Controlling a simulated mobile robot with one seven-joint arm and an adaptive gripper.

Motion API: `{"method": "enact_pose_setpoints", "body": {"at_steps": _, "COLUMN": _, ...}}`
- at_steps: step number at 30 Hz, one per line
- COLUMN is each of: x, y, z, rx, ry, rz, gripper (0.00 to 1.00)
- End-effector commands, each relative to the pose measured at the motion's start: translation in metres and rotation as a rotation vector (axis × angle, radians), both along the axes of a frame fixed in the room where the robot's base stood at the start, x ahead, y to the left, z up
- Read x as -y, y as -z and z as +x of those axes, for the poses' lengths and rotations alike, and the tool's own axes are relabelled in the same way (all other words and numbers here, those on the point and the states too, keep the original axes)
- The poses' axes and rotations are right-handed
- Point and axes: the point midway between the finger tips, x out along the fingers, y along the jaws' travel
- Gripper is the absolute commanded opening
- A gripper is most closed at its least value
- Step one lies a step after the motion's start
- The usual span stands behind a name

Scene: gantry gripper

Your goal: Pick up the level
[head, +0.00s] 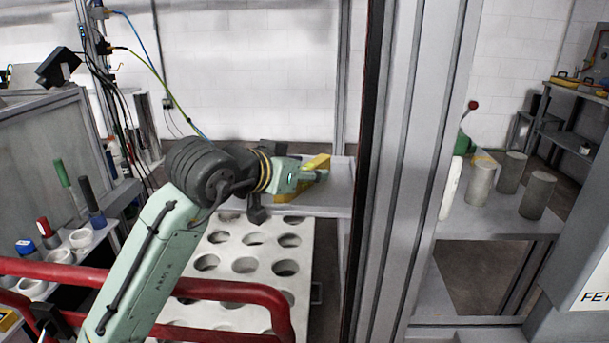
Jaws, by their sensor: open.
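A yellow bar-shaped thing, which looks like the level (317,162), lies on a light grey shelf (337,190) behind the white board with holes. My gripper (315,175) is over the middle of the level and hides part of it. Yellow shows above the gripper and below it. My gripper is open. I cannot tell from this view whether its fingers touch the level or are around it.
A grey upright post (400,150) stands close to the right of the shelf. A red rail (210,288) crosses in front. The white board with round holes (225,237) lies below my arm. Grey cylinders (480,183) stand on a table at right.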

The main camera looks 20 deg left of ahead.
Motion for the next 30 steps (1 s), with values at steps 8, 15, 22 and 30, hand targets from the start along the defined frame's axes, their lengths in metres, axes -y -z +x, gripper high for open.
{"method": "enact_pose_setpoints", "body": {"at_steps": 8, "x": -0.0001, "y": -0.0002, "z": -0.0003, "rx": 0.0, "ry": 0.0, "rz": 0.0, "gripper": 0.3}}
{"method": "enact_pose_setpoints", "body": {"at_steps": 15, "x": -0.0001, "y": -0.0003, "z": -0.0004, "rx": 0.0, "ry": 0.0, "rz": 0.0, "gripper": 0.14}}
{"method": "enact_pose_setpoints", "body": {"at_steps": 22, "x": -0.0001, "y": -0.0003, "z": -0.0004, "rx": 0.0, "ry": 0.0, "rz": 0.0, "gripper": 0.0}}
{"method": "enact_pose_setpoints", "body": {"at_steps": 30, "x": -0.0001, "y": -0.0006, "z": -0.0005, "rx": 0.001, "ry": 0.0, "rz": 0.0, "gripper": 0.0}}
